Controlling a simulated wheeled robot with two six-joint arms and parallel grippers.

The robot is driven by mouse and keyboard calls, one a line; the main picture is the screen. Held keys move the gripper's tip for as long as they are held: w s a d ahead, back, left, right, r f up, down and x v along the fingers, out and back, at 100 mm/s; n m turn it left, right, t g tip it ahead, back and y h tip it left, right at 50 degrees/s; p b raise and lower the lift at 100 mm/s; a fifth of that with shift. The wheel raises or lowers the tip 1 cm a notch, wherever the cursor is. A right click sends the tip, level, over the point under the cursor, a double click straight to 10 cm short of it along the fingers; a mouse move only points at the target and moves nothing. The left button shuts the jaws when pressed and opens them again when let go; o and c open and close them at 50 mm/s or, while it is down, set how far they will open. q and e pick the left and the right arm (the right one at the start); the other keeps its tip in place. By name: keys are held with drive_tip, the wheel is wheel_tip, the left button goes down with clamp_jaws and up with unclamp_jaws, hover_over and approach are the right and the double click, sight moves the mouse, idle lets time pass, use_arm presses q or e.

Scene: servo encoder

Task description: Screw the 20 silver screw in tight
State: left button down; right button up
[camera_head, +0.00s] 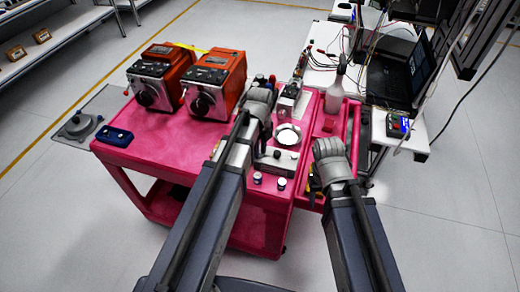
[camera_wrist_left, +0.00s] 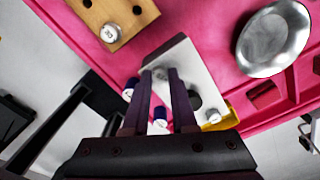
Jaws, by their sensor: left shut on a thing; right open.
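In the left wrist view, my left gripper (camera_wrist_left: 160,73) is shut on a small silver piece, mostly hidden between the fingertips, over a pale grey block (camera_wrist_left: 200,72). No number can be read on the held piece. A silver screw or weight (camera_wrist_left: 110,33) with a blurred number sits in a tan block with holes (camera_wrist_left: 137,18). Another silver knob (camera_wrist_left: 212,116) sits at the grey block's lower right. My right gripper (camera_head: 328,149) is open over the cart's right side.
Two orange machines (camera_head: 160,76) stand on the red cart (camera_head: 165,140) at the left, with a blue box (camera_head: 113,136) nearer. A spray bottle (camera_head: 336,92) stands at the back right. Small capped pieces (camera_head: 281,184) stand near the front edge. The cart's left front is clear.

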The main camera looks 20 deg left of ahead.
use_arm(q)
drive_tip(key=m, duration=0.4)
drive_tip(key=c, duration=0.6)
unclamp_jaws()
drive_tip(key=shift+m, duration=0.3)
drive_tip(key=shift+c, duration=0.6)
drive_tip(key=shift+r, duration=0.1)
drive_tip(key=shift+r+p, duration=1.15)
drive_tip(key=shift+p, duration=0.15)
wheel_tip(320, 180, up, 5)
drive_tip(key=p, duration=0.5)
drive_tip(key=shift+r, duration=0.1)
